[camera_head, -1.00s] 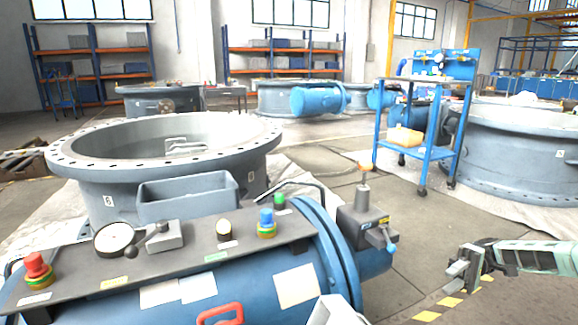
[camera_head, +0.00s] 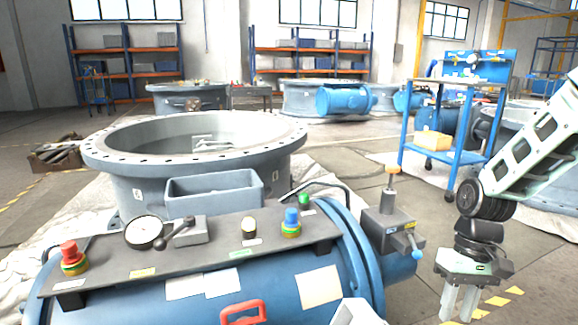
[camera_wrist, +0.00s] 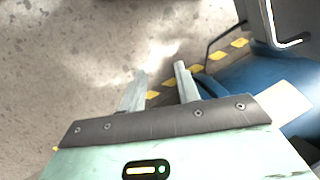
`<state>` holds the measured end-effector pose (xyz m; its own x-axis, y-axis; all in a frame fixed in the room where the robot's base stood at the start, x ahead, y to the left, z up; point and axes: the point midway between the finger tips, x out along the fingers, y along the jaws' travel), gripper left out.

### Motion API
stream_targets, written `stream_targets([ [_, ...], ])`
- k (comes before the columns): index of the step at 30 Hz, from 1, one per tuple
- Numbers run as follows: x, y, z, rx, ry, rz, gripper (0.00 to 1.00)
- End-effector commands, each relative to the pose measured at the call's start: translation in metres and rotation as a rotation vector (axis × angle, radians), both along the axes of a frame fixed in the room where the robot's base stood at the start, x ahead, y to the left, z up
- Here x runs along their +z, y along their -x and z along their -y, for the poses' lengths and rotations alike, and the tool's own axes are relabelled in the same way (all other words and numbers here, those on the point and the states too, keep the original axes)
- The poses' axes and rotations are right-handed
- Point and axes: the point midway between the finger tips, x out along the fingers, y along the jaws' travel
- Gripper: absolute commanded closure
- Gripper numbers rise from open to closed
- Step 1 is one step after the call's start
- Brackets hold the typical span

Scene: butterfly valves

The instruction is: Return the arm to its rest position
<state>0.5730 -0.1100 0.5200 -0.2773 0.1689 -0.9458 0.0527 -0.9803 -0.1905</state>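My gripper (camera_head: 458,303) hangs at the lower right of the head view, fingers pointing down, to the right of the blue valve body. My pale green arm comes down to it from the upper right. In the wrist view my gripper (camera_wrist: 160,82) has its two fingers apart with nothing between them, above the concrete floor. The blue valve body (camera_head: 200,305) fills the lower part of the head view, and part of it shows at the right of the wrist view (camera_wrist: 240,85). It does not touch my gripper.
A panel (camera_head: 115,258) with buttons, a gauge and a lever sits on the blue body. A grey block with an orange-topped stem (camera_head: 392,225) stands between it and my gripper. A large grey flanged ring (camera_head: 125,165) lies behind. A blue trolley (camera_head: 450,157) stands beyond my arm.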

Motion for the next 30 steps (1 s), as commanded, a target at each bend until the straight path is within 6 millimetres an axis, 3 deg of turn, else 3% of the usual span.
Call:
stream_targets([
  [6, 0.034, 0.023, 0.006, -0.036, 0.131, 0.239, 0.68],
  [18, 0.069, 0.053, 0.008, -0.099, 0.173, 0.519, 0.68],
  [23, 0.083, 0.068, -0.048, 0.063, 0.123, 0.475, 0.68],
  [30, 0.102, 0.114, -0.119, 0.303, 0.067, 0.414, 0.68],
])
